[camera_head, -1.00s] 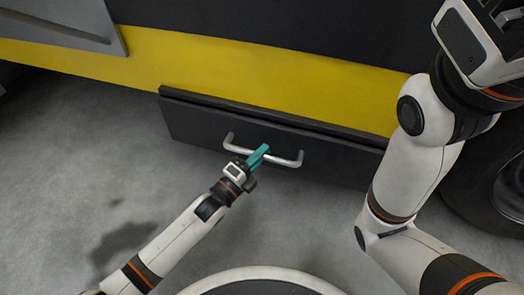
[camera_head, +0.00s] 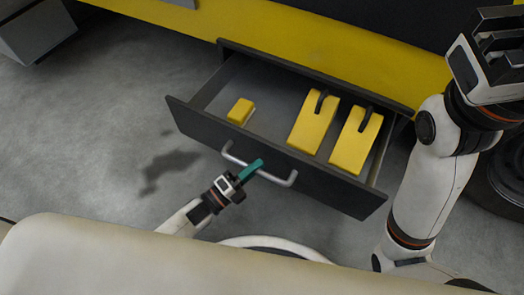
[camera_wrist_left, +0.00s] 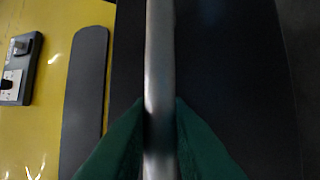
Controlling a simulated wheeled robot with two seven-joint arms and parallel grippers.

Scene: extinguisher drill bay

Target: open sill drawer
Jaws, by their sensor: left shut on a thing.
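The dark sill drawer (camera_head: 330,190) stands pulled out from under the yellow body panel (camera_head: 310,40), its inside showing. My left gripper (camera_head: 250,169) has teal fingers and is shut on the silver bar handle (camera_head: 284,181) on the drawer front. The left wrist view shows the handle bar (camera_wrist_left: 159,80) running between the two teal fingers (camera_wrist_left: 160,135). My right arm rises at the right edge of the head view, clear of the drawer; I do not see its fingers.
Inside the drawer lie a small yellow block (camera_head: 240,111) and two yellow wedges with dark loops, a left one (camera_head: 311,125) and a right one (camera_head: 354,144). A dark tyre (camera_head: 508,170) is at the right. Grey floor (camera_head: 110,110) is clear at the left.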

